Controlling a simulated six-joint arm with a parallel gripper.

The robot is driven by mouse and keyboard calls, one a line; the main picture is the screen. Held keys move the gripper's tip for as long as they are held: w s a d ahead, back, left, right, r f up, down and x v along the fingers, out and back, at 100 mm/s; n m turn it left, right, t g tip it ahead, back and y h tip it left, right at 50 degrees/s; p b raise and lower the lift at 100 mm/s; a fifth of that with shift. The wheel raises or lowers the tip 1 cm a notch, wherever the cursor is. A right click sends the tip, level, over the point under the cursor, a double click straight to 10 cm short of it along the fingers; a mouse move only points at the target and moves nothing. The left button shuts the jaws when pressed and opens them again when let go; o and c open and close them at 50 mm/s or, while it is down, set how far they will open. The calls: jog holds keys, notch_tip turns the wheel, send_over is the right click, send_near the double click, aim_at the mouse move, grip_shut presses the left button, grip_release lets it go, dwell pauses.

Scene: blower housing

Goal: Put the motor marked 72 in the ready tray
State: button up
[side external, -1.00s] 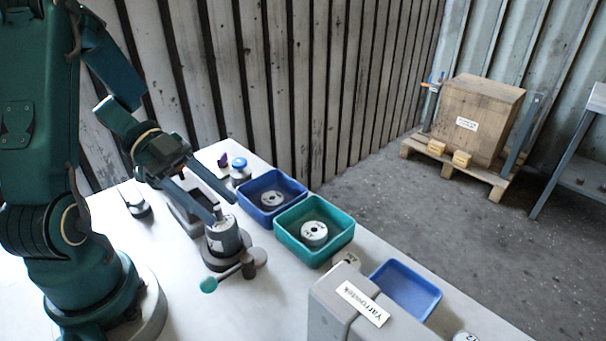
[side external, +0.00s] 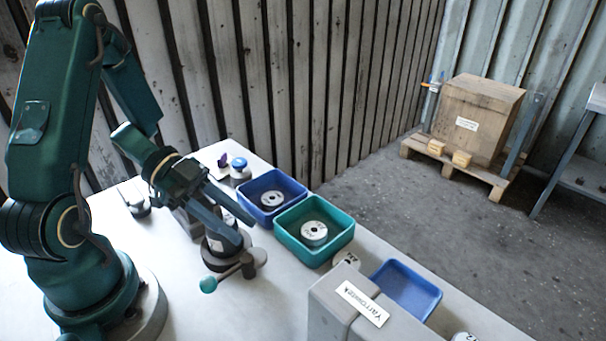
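A grey cylindrical motor (side external: 214,245) stands in a dark round holder with a teal-knobbed lever (side external: 209,284). My gripper (side external: 244,233) is low over it, with its two long fingers slanting down at the motor's upper part and hiding much of it. I cannot tell whether they touch or grip it. Round metal-topped parts lie in the blue tray (side external: 299,200) and the green tray (side external: 345,240). Another marked round part (side external: 347,258) is on the table behind the grey box. The numbers are too small to read, and no tray shows a readable "ready" label.
An empty blue tray (side external: 428,306) is at the right. A grey box labelled Yarrowdek (side external: 335,305) stands in front. A round part (side external: 464,337) is cut off at the bottom edge. A blue-topped item (side external: 239,165) is at the far table end.

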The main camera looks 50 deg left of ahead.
grip_shut()
dwell(1.2)
